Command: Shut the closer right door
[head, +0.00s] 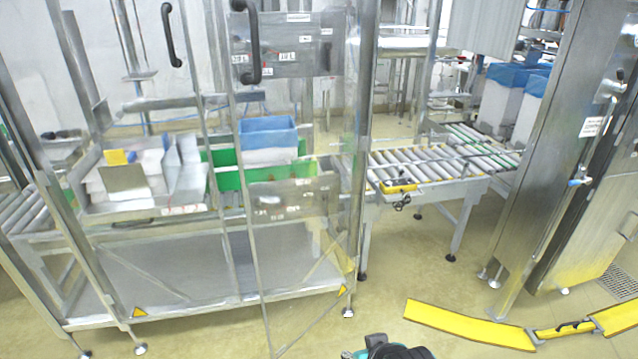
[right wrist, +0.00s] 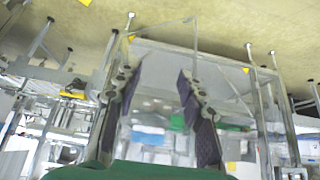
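The closer right door (head: 300,220) is a clear panel in a thin metal frame on the front of the machine. It stands ajar: its free left edge swings out toward me, and its lower corner reaches past the machine's base. Its black handle (head: 247,42) is near the top of that free edge. The left door (head: 150,190) has its own black handle (head: 170,35) and looks closed. In the upside-down right wrist view my right gripper (right wrist: 158,70) is open and empty, with the machine beyond its spread fingers. My left gripper is not in view.
A roller conveyor (head: 430,165) leaves the machine on the right. A steel cabinet (head: 560,150) stands at the far right, with a yellow floor strip (head: 470,325) before it. A blue-lined box (head: 268,138) and green crate (head: 228,178) are inside. Floor before the conveyor is clear.

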